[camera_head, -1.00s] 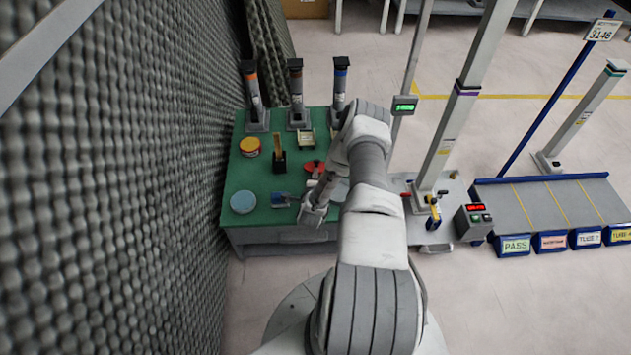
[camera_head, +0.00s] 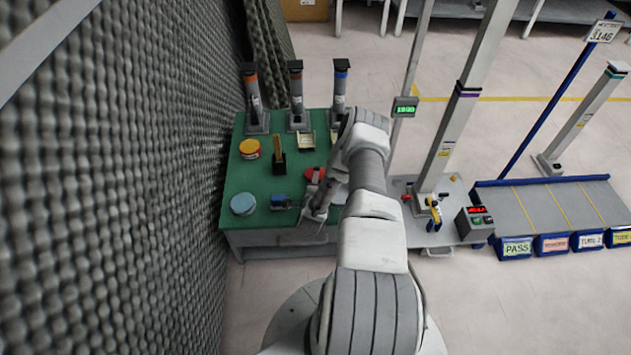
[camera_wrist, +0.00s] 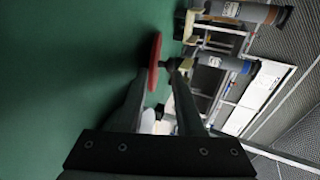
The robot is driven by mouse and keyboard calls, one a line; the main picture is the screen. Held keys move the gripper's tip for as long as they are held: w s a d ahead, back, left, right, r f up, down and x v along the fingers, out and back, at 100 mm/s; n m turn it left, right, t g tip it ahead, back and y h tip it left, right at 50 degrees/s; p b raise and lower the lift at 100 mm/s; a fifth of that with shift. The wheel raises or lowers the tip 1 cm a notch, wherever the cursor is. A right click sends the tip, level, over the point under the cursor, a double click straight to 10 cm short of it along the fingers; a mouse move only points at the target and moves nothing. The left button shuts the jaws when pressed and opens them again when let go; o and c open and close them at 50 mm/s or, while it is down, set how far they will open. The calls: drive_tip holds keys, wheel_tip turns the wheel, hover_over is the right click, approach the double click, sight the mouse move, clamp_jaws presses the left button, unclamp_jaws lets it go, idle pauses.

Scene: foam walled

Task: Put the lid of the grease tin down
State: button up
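The red lid (camera_head: 314,174) is a thin round disc over the green table, left of my arm in the head view. In the wrist view the lid (camera_wrist: 154,62) is edge-on at my fingertips, with a dark knob-like part on its right side. My gripper (camera_wrist: 158,70) has one finger on each side of it and appears shut on it. In the head view my gripper (camera_head: 314,208) is low over the table's front. A pale round thing, perhaps the tin, shows partly behind my arm. Whether the lid touches anything below is hidden.
On the green table (camera_head: 232,178) stand a yellow-orange tin (camera_head: 250,149), a pale blue round tin (camera_head: 243,204), a dark holder (camera_head: 279,165) and a small blue item (camera_head: 280,201). Several columns stand at the back. A foam wall (camera_head: 120,200) borders the left.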

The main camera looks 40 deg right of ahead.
drive_tip(key=p+v, duration=0.3)
drive_tip(key=v, duration=0.8)
drive_tip(key=shift+s+a+r+p, duration=0.2)
drive_tip(key=shift+p, duration=0.15)
drive_tip(key=shift+w+r, duration=0.1)
drive_tip(key=shift+r, duration=0.1)
drive_tip(key=w+a+r+n+y, duration=0.2)
drive_tip(key=w+r+n+y, duration=0.2)
drive_tip(key=w+r+n, duration=0.7)
drive_tip(key=w+a+r+n+y, duration=0.1)
drive_tip(key=a+r+n, duration=0.15)
drive_tip(key=r, duration=0.85)
drive_tip(key=a+r+n+y, duration=0.2)
drive_tip(key=a+r, duration=0.2)
drive_tip(key=r, duration=0.7)
drive_tip(key=s+a+r+n+g, duration=0.3)
drive_tip(key=s+a+r+n, duration=0.3)
drive_tip(key=s+r, duration=0.55)
drive_tip(key=s+a+r+n+g, duration=0.1)
drive_tip(key=s+a+r+n, duration=0.1)
drive_tip(key=s, duration=0.7)
drive_tip(key=s+a+r+n+y, duration=0.1)
drive_tip(key=s+a+r, duration=0.3)
drive_tip(key=s, duration=0.6)
wheel_tip(320, 180, up, 2)
drive_tip(key=shift+r+n+g, duration=0.1)
drive_tip(key=shift+n+g, duration=0.3)
drive_tip(key=shift+n, duration=0.25)
